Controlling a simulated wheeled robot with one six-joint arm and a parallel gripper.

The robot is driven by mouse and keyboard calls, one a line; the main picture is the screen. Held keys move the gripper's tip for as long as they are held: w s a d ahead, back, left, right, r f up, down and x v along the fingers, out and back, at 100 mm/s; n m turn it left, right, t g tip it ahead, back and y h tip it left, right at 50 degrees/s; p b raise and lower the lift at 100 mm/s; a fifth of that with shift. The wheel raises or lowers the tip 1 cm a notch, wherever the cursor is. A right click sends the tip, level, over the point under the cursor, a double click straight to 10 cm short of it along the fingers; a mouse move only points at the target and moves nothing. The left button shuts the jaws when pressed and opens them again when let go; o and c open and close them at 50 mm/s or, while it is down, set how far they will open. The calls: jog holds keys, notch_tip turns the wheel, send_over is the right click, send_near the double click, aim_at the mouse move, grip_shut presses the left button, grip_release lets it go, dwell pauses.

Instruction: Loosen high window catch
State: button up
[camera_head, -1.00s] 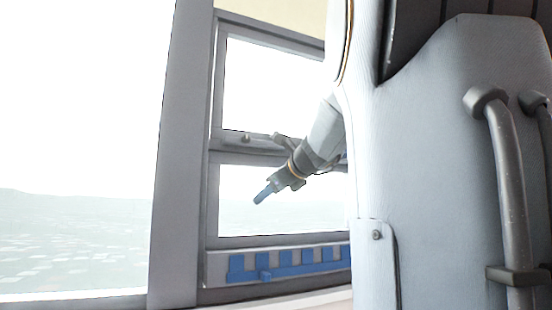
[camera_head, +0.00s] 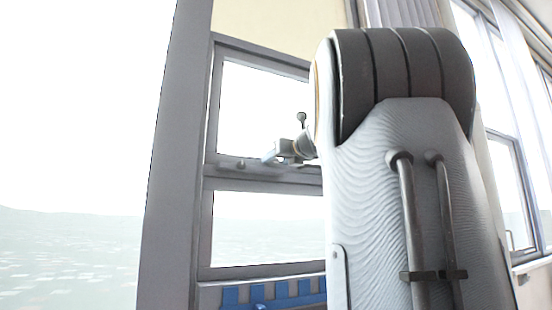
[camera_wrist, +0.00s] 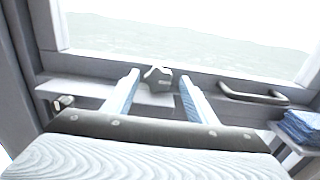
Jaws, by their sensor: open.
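In the wrist view, my gripper (camera_wrist: 159,82) is open, its two pale blue fingers pointing at the window rail. A grey faceted catch (camera_wrist: 157,76) on the rail shows between the fingertips, with space on both sides. I cannot tell whether the fingers reach around it in depth. In the head view, my gripper (camera_head: 272,155) is at the height of the window's middle rail (camera_head: 215,172), seen from the side, and the catch between its fingers cannot be made out there. A small knob (camera_head: 241,164) sits on that rail left of the gripper.
A curved grey handle (camera_wrist: 252,96) is on the rail right of my fingers, with a folded blue item (camera_wrist: 301,126) at the far right. A small fitting (camera_wrist: 63,102) is at left. Blue blocks (camera_head: 270,293) line the lower sill. My arm hides the window's right side.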

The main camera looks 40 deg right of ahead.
jog(key=shift+w, duration=0.25)
jog(key=shift+c, duration=0.6)
jog(key=c, duration=1)
jog(key=shift+o, duration=0.2)
jog(key=n+b, duration=0.1)
jog(key=n, duration=0.2)
jog(key=shift+a+f+b, duration=0.1)
jog(key=shift+f+b, duration=0.05)
jog(key=shift+b, duration=0.2)
jog(key=shift+n+b, duration=0.3)
jog(key=shift+n, duration=0.5)
jog(key=o, duration=1.1)
